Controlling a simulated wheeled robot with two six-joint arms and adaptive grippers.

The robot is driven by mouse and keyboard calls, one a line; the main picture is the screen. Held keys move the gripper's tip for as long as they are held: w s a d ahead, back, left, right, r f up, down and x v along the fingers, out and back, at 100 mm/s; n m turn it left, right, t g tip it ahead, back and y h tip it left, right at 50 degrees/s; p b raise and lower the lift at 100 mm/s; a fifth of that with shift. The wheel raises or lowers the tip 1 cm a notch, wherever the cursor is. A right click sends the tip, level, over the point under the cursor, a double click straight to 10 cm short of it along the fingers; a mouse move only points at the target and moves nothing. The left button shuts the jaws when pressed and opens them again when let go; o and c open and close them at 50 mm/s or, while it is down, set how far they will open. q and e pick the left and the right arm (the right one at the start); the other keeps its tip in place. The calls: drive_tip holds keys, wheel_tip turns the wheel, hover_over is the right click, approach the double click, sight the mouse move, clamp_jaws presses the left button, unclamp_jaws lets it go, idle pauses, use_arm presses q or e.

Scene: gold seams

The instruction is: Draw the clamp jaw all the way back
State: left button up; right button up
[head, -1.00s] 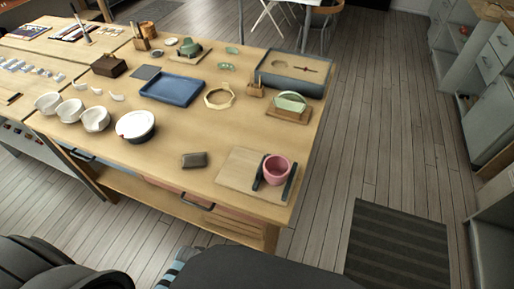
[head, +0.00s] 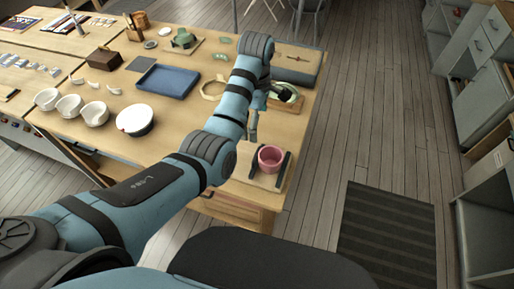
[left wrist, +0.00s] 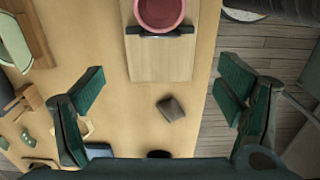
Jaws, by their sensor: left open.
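The clamp is a pale wooden board (head: 262,178) near the table's front right corner, with two dark bars for jaws. A pink cup (head: 270,158) stands between the right bar (head: 284,168) and the left bar, which is partly hidden in the head view. In the left wrist view the cup (left wrist: 162,10) is cut by the top edge, with one dark jaw bar (left wrist: 160,31) beside it and bare board (left wrist: 162,62) below. My left gripper (left wrist: 160,88) is open and empty, its green fingers spread wide above the table, apart from the clamp. My right gripper is not in view.
A small brown block (left wrist: 171,108) lies near the board. A round green piece on a wooden stand (head: 290,106) is behind my left arm. A blue tray (head: 167,80), white bowls (head: 70,102) and a round white dish (head: 136,119) stand further left.

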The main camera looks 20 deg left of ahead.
use_arm(q)
wheel_tip(320, 180, down, 14)
drive_tip(key=b, duration=0.3)
drive_tip(key=shift+f+b, duration=0.1)
drive_tip(key=shift+b, duration=0.2)
